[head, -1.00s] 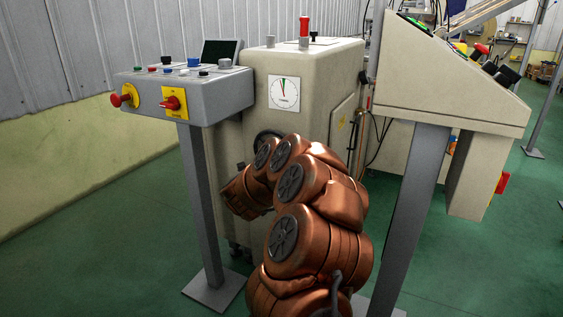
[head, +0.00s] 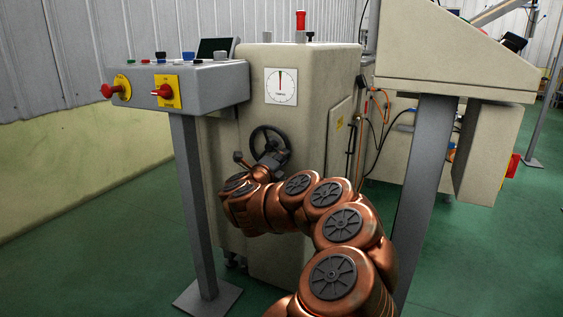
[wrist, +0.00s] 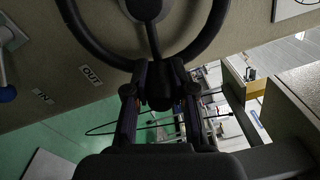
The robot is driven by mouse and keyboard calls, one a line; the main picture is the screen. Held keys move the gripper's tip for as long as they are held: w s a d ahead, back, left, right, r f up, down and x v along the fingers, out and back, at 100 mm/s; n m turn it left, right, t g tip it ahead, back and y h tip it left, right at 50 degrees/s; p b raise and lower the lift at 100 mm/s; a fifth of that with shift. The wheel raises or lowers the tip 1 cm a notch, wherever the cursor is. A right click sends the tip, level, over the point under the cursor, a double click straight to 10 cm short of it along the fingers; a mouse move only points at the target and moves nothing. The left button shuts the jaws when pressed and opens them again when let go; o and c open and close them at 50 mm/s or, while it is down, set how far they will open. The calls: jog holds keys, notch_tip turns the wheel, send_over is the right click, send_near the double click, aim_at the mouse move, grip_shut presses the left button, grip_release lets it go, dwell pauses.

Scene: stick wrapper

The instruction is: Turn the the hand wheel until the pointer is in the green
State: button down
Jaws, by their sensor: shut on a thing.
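The black hand wheel (head: 281,153) is on the front of the beige machine, below the gauge. In the wrist view its rim (wrist: 212,30) curves across the top. My gripper (wrist: 158,78) is at the near side of the rim, with its fingers on both sides of the wheel's dark handle (wrist: 159,96), shut on it.
A grey control box (head: 205,84) with red knobs stands left of the wheel on a post (head: 192,200). A sloped beige console (head: 450,65) on a leg stands at right. The wrist view shows IN and OUT labels beside the wheel (wrist: 90,76).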

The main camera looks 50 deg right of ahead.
jog(key=shift+s, duration=0.1)
jog(key=c, duration=1)
grip_release()
jog(key=shift+o, duration=0.2)
jog(key=s+a, duration=0.2)
jog(key=a, duration=0.9)
jog(key=shift+a+f, duration=0.25)
jog(key=shift+a, duration=0.15)
jog(key=shift+s, duration=0.1)
